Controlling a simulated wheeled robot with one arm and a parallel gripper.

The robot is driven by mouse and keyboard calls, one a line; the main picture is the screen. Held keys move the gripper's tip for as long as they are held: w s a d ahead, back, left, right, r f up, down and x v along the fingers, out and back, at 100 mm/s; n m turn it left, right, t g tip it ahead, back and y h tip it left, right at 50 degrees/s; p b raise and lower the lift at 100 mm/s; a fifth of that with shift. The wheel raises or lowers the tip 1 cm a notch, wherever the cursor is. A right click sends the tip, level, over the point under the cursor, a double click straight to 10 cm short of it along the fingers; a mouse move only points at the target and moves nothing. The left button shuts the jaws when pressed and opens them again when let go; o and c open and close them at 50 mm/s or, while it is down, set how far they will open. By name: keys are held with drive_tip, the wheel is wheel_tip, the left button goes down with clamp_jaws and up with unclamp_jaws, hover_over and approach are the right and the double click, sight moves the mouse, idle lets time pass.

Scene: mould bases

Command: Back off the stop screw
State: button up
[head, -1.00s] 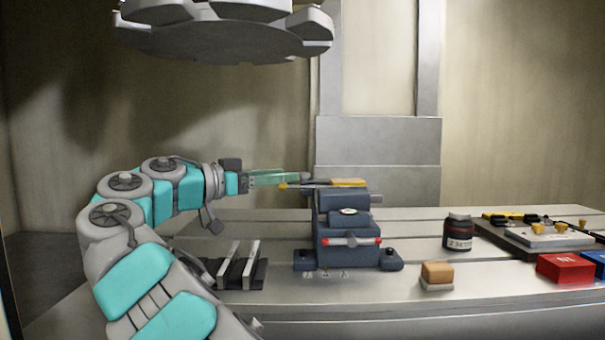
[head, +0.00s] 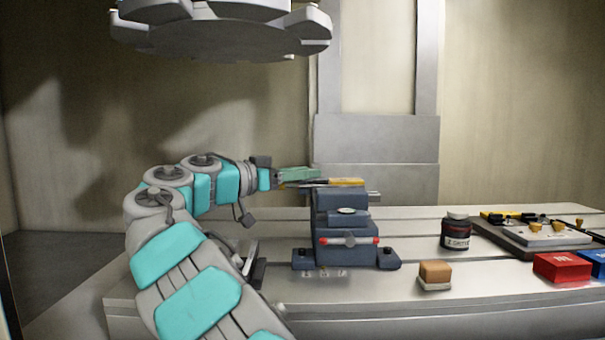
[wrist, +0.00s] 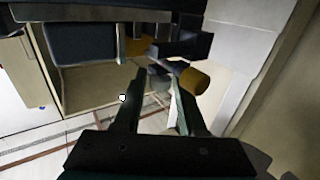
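A dark blue vise (head: 345,250) stands on the slotted table, with a round pale disc (head: 347,211) on its front. An orange-handled rod (head: 346,182) lies across its top; I cannot tell whether the stop screw is part of it. My gripper (head: 312,175) has its green fingers at the upper left of the vise, pointing right. In the wrist view, the two fingers of my gripper (wrist: 160,74) are apart. A dark blue knob-like part (wrist: 157,77) and an orange cylinder (wrist: 193,80) show by the fingertips. Contact cannot be told, and no clear stop screw shows.
A dark bottle (head: 456,232), a wooden block with a pale base (head: 435,273), a red box (head: 562,267) and a blue box (head: 596,262) stand to the right. A grey tool carousel (head: 225,38) hangs above my arm.

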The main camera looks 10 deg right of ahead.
clamp_jaws()
drive_tip(key=shift+f+t+b, duration=0.15)
drive_tip(key=shift+t+b, duration=0.15)
drive_tip(key=shift+b, duration=0.2)
drive_tip(key=shift+s+f+n+t+y+b, duration=0.15)
drive_tip(key=shift+n+t+y+b, duration=0.3)
drive_tip(key=shift+b, duration=0.75)
drive_tip(key=n+t+y+b, duration=0.1)
drive_tip(key=n+t+b, duration=0.1)
drive_tip(key=b, duration=0.3)
drive_tip(key=shift+f+t+y, duration=0.15)
drive_tip(key=shift+t+y, duration=0.1)
drive_tip(key=shift+t, duration=0.1)
drive_tip(key=n+t+y+b, duration=0.1)
drive_tip(key=n+t+b, duration=0.1)
drive_tip(key=shift+y+b, duration=0.3)
drive_tip(key=shift+b, duration=0.1)
drive_tip(key=shift+r+n+t+y+b, duration=0.25)
drive_tip(key=shift+n+t+y+b, duration=0.6)
drive_tip(key=shift+y, duration=0.25)
drive_tip(key=shift+r+n+t+y, duration=0.15)
drive_tip(key=shift+n+t+y, duration=0.6)
drive_tip(key=shift+y, duration=0.35)
drive_tip(key=shift+n+t+y, duration=0.5)
drive_tip(key=shift+n+y, duration=0.55)
drive_tip(key=shift+y, duration=0.75)
